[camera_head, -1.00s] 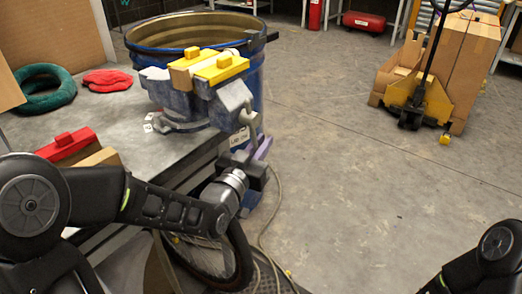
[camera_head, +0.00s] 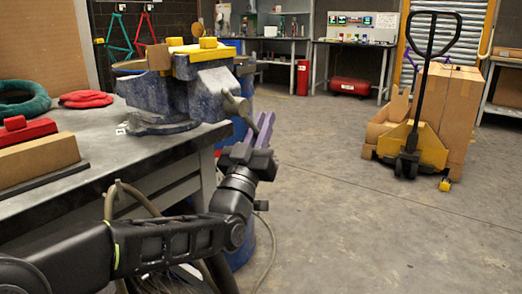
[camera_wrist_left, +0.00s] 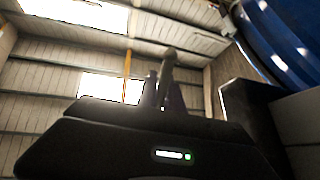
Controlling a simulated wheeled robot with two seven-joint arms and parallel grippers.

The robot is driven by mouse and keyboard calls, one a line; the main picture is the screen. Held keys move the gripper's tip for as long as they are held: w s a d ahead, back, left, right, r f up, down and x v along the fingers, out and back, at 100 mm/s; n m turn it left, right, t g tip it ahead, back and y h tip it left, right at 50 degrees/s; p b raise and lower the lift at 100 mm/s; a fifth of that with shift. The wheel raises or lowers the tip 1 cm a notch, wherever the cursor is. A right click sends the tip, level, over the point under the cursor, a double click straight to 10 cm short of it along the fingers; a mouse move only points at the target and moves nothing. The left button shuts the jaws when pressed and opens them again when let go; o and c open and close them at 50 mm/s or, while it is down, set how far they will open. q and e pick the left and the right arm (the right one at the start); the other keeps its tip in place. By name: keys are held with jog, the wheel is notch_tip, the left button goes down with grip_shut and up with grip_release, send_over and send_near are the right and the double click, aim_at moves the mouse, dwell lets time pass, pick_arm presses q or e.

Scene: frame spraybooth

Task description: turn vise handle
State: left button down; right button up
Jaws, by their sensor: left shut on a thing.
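The blue-grey bench vise (camera_head: 180,92) with yellow jaw tops stands on the workbench corner. Its grey handle (camera_head: 238,107) hangs at an angle from the front of the vise, over the bench edge. My left gripper (camera_head: 264,127), with purple fingers, reaches up from below and is shut on the handle's lower part. The fingers hide the gripped part. My right gripper is out of view.
The grey workbench (camera_head: 100,165) holds a red-topped block (camera_head: 28,129), a green ring (camera_head: 20,100) and a red cloth (camera_head: 86,99). A yellow pallet jack (camera_head: 425,148) with cardboard boxes (camera_head: 450,105) stands at the right. The floor between is clear.

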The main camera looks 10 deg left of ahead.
pick_arm(q)
jog(key=shift+d+r, duration=0.1)
jog(key=shift+r, duration=0.05)
jog(key=c, duration=1.5)
grip_release()
jog(key=shift+w, duration=0.1)
jog(key=v, duration=0.8)
jog(key=shift+w+p, duration=0.1)
jog(key=shift+p, duration=0.2)
jog(key=shift+c, duration=0.4)
